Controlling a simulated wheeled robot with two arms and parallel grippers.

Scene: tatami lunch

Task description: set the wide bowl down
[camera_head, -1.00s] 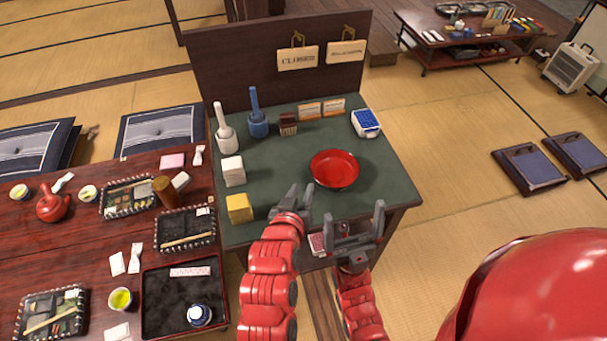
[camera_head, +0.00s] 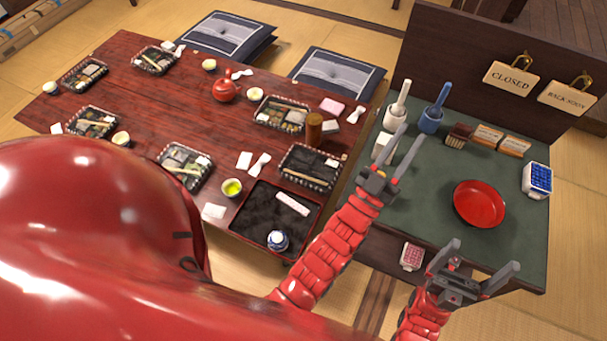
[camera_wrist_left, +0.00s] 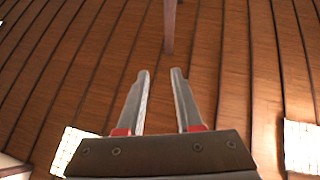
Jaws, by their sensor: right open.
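The wide red bowl (camera_head: 480,204) sits upright on the green top of the counter (camera_head: 522,240), towards its right side. Nothing is in contact with it. My left gripper (camera_head: 413,132) is open and empty, pointing up over the counter's left part, well left of the bowl. In the left wrist view its two fingers (camera_wrist_left: 160,72) stand apart with a clear gap, facing slatted wood. My right gripper (camera_head: 487,254) is open and empty by the counter's front edge, in front of the bowl and apart from it.
A white block (camera_head: 383,146), white and blue mallet-like tools (camera_head: 430,118), small cards (camera_head: 488,137) and a blue-topped box (camera_head: 538,179) edge the counter. A low red table (camera_head: 160,100) with lunch trays stands left. The counter's middle is clear.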

